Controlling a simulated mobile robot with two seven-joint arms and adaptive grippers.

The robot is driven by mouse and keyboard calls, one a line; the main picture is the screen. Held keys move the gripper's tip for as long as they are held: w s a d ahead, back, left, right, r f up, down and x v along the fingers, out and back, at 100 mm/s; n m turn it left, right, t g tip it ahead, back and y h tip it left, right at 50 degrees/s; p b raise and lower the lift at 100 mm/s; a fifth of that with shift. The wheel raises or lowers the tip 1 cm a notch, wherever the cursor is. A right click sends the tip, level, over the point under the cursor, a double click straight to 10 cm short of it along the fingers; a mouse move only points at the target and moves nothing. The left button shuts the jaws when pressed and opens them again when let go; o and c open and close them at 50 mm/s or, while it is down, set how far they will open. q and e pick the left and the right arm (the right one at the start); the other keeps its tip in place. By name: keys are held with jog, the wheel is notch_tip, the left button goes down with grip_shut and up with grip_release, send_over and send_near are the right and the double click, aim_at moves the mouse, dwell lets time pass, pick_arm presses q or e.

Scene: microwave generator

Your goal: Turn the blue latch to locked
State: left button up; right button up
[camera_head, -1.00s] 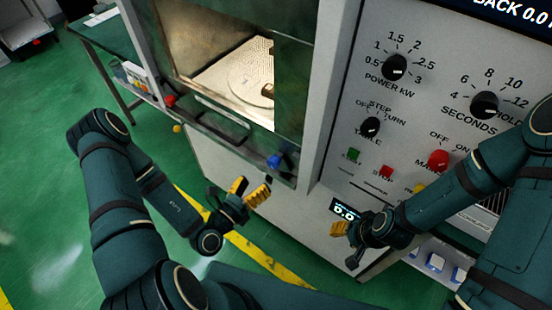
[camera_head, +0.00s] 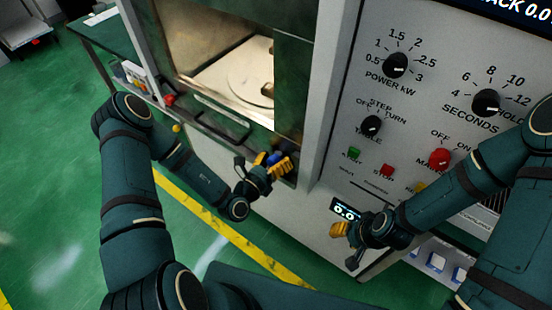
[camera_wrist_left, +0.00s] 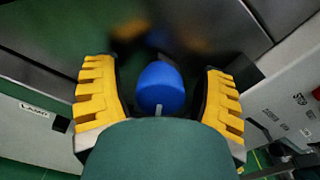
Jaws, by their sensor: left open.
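The blue latch (camera_head: 275,158) is a small rounded knob low on the microwave's door frame, at its right end. In the left wrist view the blue latch (camera_wrist_left: 160,88) lies between the two yellow fingers, with a small pale mark on its near edge. My left gripper (camera_head: 271,165) is open around it in the head view, and the fingers partly hide it. In the left wrist view my left gripper (camera_wrist_left: 160,98) shows a visible gap between each finger and the latch. My right gripper (camera_head: 342,230) hangs before the small display; its fingers are too small to judge.
The control panel with the power dial (camera_head: 395,66), seconds dial (camera_head: 486,102) and red button (camera_head: 439,158) is at the right. The chamber with a turntable (camera_head: 250,88) shows behind the door window. Green floor lies open at left.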

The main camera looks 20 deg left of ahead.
pick_arm(q)
jog(key=c, duration=1.2)
jog(key=shift+n+p, duration=0.35)
jog(key=shift+n, duration=0.05)
jog(key=n+p, duration=0.2)
jog(key=shift+r+n+p, duration=0.15)
jog(key=shift+n+p, duration=0.15)
jog(key=shift+n, duration=0.1)
jog(key=n+p, duration=0.2)
jog(key=n, duration=0.2)
jog(key=shift+p, duration=0.35)
jog(key=n+p, duration=0.1)
jog(key=n, duration=0.4)
jog(key=shift+p, duration=0.35)
jog(key=n+p, duration=0.1)
jog(key=n, duration=0.4)
jog(key=shift+n, duration=0.3)
jog(key=shift+d, duration=0.1)
